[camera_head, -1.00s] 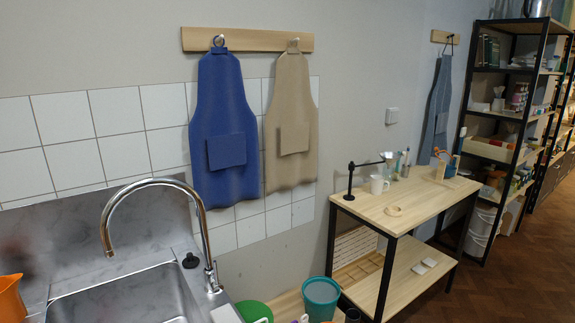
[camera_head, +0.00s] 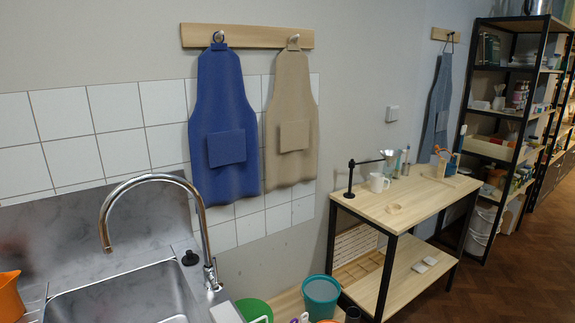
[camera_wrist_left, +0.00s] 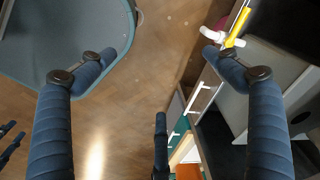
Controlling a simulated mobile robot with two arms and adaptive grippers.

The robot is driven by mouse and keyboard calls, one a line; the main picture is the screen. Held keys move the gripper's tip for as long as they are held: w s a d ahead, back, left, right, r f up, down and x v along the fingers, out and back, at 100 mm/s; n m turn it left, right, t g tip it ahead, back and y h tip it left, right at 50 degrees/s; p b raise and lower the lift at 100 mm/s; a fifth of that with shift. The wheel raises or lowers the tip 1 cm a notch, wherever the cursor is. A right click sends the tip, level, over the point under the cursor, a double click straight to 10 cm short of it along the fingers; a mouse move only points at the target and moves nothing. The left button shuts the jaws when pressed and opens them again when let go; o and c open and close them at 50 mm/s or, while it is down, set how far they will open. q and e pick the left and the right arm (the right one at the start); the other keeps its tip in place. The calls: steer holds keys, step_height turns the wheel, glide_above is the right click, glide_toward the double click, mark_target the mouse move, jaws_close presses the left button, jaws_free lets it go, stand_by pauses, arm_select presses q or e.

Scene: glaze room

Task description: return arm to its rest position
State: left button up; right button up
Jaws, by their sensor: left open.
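My left gripper (camera_wrist_left: 160,52) shows in the left wrist view. Its dark blue, ribbed fingers are spread wide apart, and nothing is between them. Below it I see a brown wood floor.
A sink with a curved tap (camera_head: 150,185) stands at lower left. A blue apron (camera_head: 222,110) and a beige apron (camera_head: 291,95) hang on the wall. A wooden table (camera_head: 410,198) and a black shelf rack (camera_head: 497,150) stand at right. Floor (camera_head: 515,265) is clear at lower right.

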arm_select(q)
steer(key=s+a+f, duration=0.2)
steer(key=s+f, duration=0.7)
steer(key=s, duration=0.3)
steer(key=shift+s+a+g, duration=0.15)
steer(key=shift+s+g, duration=0.1)
steer(key=shift+g, duration=0.15)
steer(key=shift+f, duration=0.1)
